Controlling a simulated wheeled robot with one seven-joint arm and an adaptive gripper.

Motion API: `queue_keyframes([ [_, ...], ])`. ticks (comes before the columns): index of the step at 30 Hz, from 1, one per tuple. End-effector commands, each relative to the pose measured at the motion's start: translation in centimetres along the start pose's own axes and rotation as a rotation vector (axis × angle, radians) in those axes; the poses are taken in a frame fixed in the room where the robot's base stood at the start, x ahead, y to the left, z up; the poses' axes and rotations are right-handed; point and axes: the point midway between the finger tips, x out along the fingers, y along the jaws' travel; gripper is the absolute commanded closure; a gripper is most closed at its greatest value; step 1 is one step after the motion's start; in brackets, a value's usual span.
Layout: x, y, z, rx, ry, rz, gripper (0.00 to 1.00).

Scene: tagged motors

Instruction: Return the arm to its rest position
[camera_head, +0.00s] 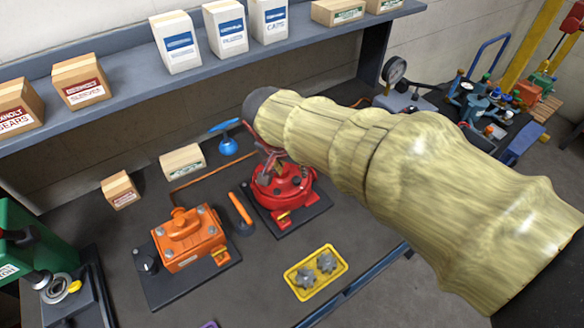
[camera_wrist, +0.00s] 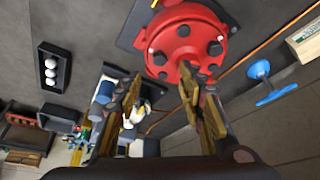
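My arm (camera_head: 395,165), in a pale yellow, wood-like covering, reaches from the lower right over the workbench. My gripper (camera_wrist: 161,76) shows two separated fingers with nothing held between them in the wrist view. In the head view my gripper (camera_head: 270,150) is small and partly lost against the red motor (camera_head: 283,186) below it. The round red motor also shows at the top of the wrist view (camera_wrist: 180,42), just beyond the fingertips. I cannot tell whether the fingers touch it.
An orange motor (camera_head: 188,240) sits left of the red one. A yellow tray (camera_head: 315,273) with gears lies in front. A blue funnel-like item (camera_head: 228,145) stands behind. A shelf (camera_head: 130,75) with boxes runs along the back. A gauge (camera_head: 394,70) stands beyond my arm.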

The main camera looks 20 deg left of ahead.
Motion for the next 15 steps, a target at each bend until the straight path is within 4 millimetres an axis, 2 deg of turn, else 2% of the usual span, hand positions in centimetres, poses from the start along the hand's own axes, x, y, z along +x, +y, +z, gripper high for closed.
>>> queue_keyframes([
  [11,0.01,0.00,0.00,-0.008,0.000,0.000,0.61],
  [15,0.02,-0.03,0.06,-0.097,-0.002,-0.001,0.61],
])
